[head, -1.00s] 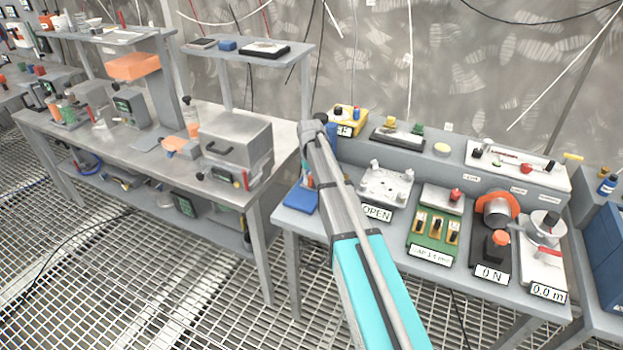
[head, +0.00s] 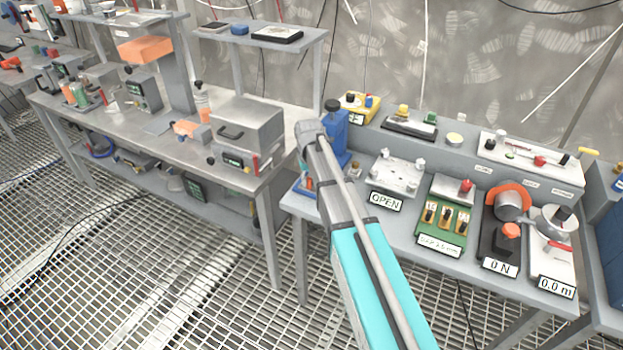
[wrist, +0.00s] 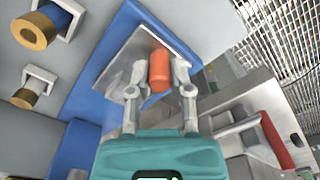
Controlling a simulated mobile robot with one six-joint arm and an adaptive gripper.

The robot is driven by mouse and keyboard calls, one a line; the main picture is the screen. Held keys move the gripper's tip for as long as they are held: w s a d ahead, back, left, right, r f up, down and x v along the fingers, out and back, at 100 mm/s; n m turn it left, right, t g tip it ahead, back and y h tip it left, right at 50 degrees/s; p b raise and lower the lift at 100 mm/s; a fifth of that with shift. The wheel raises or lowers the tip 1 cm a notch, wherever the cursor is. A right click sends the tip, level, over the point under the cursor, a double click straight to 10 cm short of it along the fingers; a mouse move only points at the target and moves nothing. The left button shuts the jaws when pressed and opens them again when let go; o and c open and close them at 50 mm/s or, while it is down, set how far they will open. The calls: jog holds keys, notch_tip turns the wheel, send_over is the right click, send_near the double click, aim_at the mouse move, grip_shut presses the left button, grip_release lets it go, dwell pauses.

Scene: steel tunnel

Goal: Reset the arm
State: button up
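In the wrist view my gripper (wrist: 158,76) points at a blue surface with a silver plate (wrist: 128,50) on it. An orange cylinder (wrist: 159,70) is between the two fingers, which sit close against it on both sides. I cannot tell whether the cylinder touches the plate. In the head view my teal and grey arm (head: 365,260) reaches up over the left end of the right bench (head: 400,235). My gripper is hidden there behind the arm, near a blue upright object (head: 335,135).
The bench carries a fixture labelled OPEN (head: 398,175), a green board (head: 443,228), an orange-ringed device (head: 510,200) and a dial stand (head: 553,228). In the wrist view, brass-ended cylinders (wrist: 37,28) are at left and a red-handled grey box (wrist: 275,138) at right.

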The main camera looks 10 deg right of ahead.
jog(key=o, duration=0.4)
jog(key=shift+m, duration=0.9)
jog(key=s+d+r+p, duration=0.1)
jog(key=s, duration=0.6)
jog(key=s+d+r+p, duration=0.2)
jog(key=s, duration=0.5)
jog(key=s+d+r+p, duration=0.2)
jog(key=s, duration=0.6)
jog(key=shift+s+d, duration=0.1)
jog(key=shift+d, duration=0.15)
